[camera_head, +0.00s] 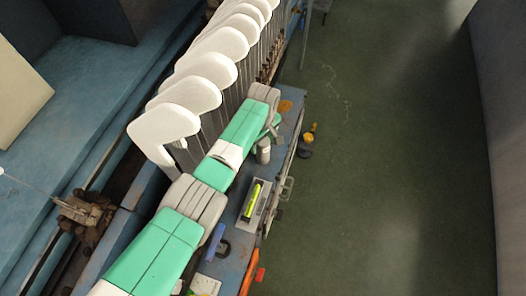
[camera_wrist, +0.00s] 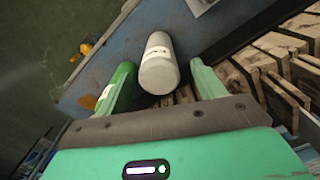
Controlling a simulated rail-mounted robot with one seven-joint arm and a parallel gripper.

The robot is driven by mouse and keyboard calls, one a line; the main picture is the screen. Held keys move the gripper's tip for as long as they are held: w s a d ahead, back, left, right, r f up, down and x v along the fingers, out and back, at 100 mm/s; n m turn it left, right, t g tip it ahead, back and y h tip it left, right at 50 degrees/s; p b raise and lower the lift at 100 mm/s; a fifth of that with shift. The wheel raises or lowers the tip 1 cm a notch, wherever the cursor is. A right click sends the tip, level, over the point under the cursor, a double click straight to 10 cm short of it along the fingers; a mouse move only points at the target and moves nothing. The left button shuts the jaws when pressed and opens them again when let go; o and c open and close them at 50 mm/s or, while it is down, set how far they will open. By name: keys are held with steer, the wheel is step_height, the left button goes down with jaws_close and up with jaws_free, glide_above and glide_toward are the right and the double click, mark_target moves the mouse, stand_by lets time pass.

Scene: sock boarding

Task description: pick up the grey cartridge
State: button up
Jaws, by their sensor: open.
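The grey cartridge (camera_wrist: 158,66) is a short grey cylinder with a pale label band. In the wrist view it lies between the two green fingers of my gripper (camera_wrist: 162,84), with a gap visible on the right side; the left finger is close to it. In the head view the cartridge (camera_head: 264,151) stands on the blue bench ledge beside the end of my arm. My gripper (camera_head: 272,128) is open around or just above it; the head view does not show contact clearly.
A row of white sock-shaped boards (camera_head: 205,75) stands left of my arm. On the blue ledge are a grey tray with a yellow-green item (camera_head: 253,199), a blue object (camera_head: 215,242) and an orange object (camera_head: 250,272). Green floor (camera_head: 390,150) lies right.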

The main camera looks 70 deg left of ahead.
step_height(320, 180, down, 4)
steer(key=shift+r+b, duration=0.1)
steer(key=shift+b, duration=1)
steer(key=shift+r, duration=0.1)
steer(key=shift+c, duration=0.7)
steer(key=c, duration=0.9)
step_height(320, 180, up, 10)
steer(key=p, duration=0.7)
steer(key=shift+c, duration=0.2)
